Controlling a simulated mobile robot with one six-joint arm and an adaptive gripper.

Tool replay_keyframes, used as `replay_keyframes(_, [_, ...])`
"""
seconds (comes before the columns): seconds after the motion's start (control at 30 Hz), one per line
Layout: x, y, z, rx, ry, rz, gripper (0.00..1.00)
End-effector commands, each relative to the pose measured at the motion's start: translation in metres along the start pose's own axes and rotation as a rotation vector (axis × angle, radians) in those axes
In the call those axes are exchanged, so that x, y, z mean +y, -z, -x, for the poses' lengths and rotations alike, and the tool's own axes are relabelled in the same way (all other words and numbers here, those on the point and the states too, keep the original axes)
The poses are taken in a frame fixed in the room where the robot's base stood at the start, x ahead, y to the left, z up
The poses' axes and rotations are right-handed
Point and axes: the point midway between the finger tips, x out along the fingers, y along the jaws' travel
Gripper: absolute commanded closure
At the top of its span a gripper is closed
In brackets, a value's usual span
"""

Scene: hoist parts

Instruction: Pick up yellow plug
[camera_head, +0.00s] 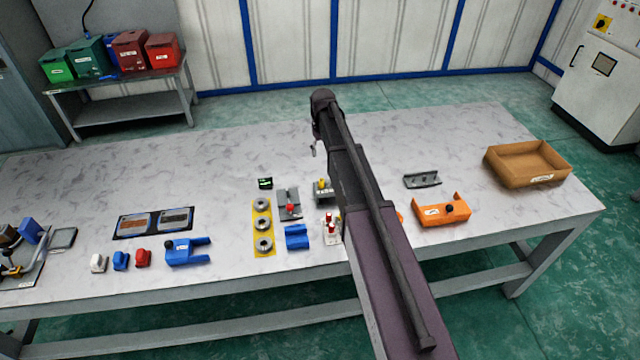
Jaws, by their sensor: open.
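A small yellow piece (321,184), which looks like the yellow plug, stands upright in a grey block (322,196) near the middle of the table, just left of my arm. My arm reaches from the bottom right over the table. Only a small part of my gripper (315,146) shows beneath the arm's far end; the rest is hidden. My gripper is open, above and beyond the yellow piece and apart from it.
The table (450,140) holds a grey block with a red piece (290,205), a yellow plate of rings (263,228), blue parts (188,252), an orange part (442,210) and a cardboard box (525,165). My arm hides part of the middle. The table's back is clear.

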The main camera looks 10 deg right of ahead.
Motion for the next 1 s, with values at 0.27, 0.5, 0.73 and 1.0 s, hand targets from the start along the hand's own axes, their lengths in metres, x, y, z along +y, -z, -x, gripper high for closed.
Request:
replay_keyframes(0.27, [-0.001, 0.000, -0.006, 0.000, 0.000, 0.000, 0.31])
replay_keyframes(0.5, [-0.001, 0.000, -0.024, 0.000, 0.000, 0.001, 0.31])
replay_keyframes(0.73, [-0.002, 0.000, -0.042, 0.000, 0.000, 0.001, 0.31])
replay_keyframes(1.0, [-0.003, 0.000, -0.062, 0.000, 0.000, 0.002, 0.31])
